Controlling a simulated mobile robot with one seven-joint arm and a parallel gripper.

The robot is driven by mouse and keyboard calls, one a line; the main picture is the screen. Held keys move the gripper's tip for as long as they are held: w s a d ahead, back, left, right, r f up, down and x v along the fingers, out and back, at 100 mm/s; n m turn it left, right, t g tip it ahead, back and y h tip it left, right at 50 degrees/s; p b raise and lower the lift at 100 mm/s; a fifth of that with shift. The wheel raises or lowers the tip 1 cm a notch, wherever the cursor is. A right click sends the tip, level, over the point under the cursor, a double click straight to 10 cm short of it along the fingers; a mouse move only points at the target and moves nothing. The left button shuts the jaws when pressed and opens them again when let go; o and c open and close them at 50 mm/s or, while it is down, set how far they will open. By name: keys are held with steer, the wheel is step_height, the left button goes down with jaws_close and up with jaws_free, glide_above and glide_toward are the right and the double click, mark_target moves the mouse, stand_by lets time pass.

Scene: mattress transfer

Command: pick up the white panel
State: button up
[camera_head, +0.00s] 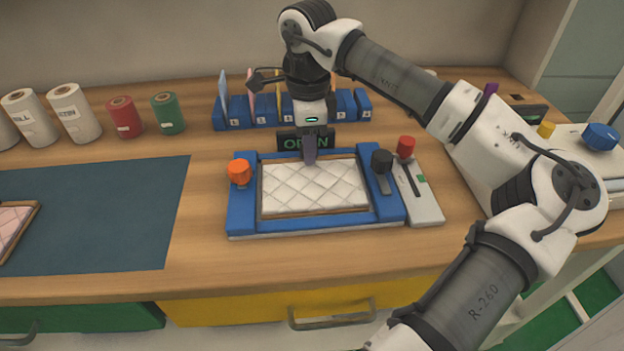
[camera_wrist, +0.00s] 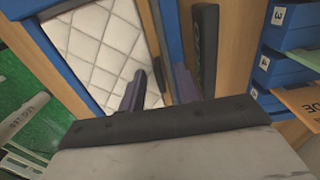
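The white panel (camera_head: 314,187) is quilted, has a thin wooden border and lies flat in a blue fixture (camera_head: 243,212). It also shows in the wrist view (camera_wrist: 95,48). My gripper (camera_head: 310,160) points down at the panel's far edge, near its middle. In the wrist view my gripper (camera_wrist: 160,78) has its two purple fingers apart, one over the quilted face and one beyond the panel's edge. It is open, and I cannot tell whether a finger touches the panel.
An orange knob (camera_head: 239,172), a black knob (camera_head: 382,161) and a red knob (camera_head: 406,147) flank the panel. An "OPEN" sign (camera_head: 291,142) and blue numbered slots (camera_head: 238,112) stand behind. A dark mat (camera_head: 110,215) lies left, with a pinkish panel (camera_head: 14,228) on it.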

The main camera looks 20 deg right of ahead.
jaws_close()
steer(key=shift+r, duration=0.1)
stand_by(0.3)
step_height(320, 180, up, 20)
steer(key=p, duration=1.3)
